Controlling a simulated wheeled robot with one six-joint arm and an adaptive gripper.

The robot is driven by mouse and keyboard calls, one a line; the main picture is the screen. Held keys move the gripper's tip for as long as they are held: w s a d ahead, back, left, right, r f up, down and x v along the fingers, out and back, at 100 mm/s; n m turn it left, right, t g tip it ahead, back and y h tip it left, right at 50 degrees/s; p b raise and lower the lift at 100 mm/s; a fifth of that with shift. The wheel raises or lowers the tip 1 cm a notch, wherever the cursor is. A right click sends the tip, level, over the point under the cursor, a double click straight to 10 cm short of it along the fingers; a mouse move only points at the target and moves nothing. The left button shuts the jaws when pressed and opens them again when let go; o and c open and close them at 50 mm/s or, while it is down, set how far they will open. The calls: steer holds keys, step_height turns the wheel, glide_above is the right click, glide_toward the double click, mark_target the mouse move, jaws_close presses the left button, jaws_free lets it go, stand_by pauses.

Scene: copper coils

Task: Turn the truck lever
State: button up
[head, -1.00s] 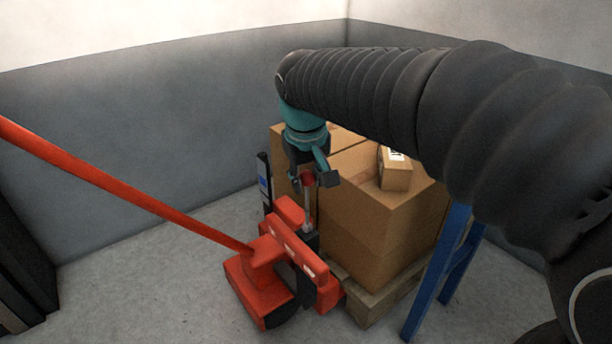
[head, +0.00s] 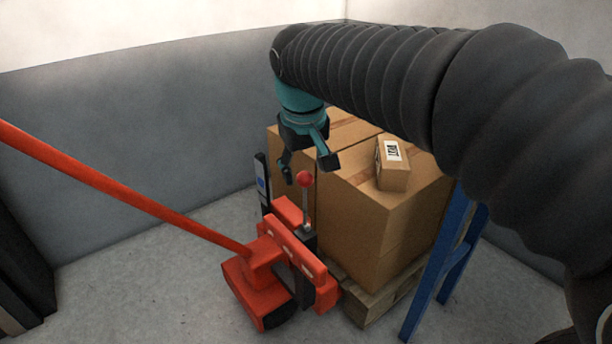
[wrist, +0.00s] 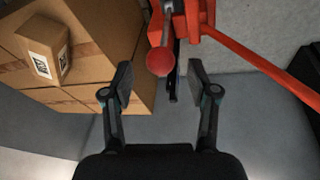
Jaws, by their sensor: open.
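The truck lever (head: 305,187) is a thin grey rod with a red ball knob, standing upright on the red pallet truck (head: 284,262) in the head view. My gripper (head: 308,175) is open above the knob, with its fingers apart and nothing held. In the wrist view the red knob (wrist: 160,62) lies just beyond and between the fingertips of my gripper (wrist: 159,82). The knob is apart from both fingers as far as I can see.
Cardboard boxes (head: 375,225) stand on a wooden pallet (head: 367,303) right beside the lever, with a small labelled box (head: 393,172) on top. The truck's long red handle (head: 120,190) slants to the left. A blue frame (head: 436,268) stands at right.

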steer(key=v, duration=0.8)
steer(key=shift+r, duration=0.2)
steer(key=s+d+f+p, duration=0.1)
steer(key=s+d+f, duration=0.25)
steer(key=f, duration=0.45)
steer(key=s+d+f+m+t+p, duration=0.1)
steer(key=s+d+m+p, duration=0.2)
steer(key=s+d, duration=0.3)
steer(key=s+d+f+m+t+p, duration=0.1)
steer(key=s+d+m+p, duration=0.2)
steer(key=s+d, duration=0.4)
steer(key=d, duration=0.4)
steer(key=shift+d, duration=0.25)
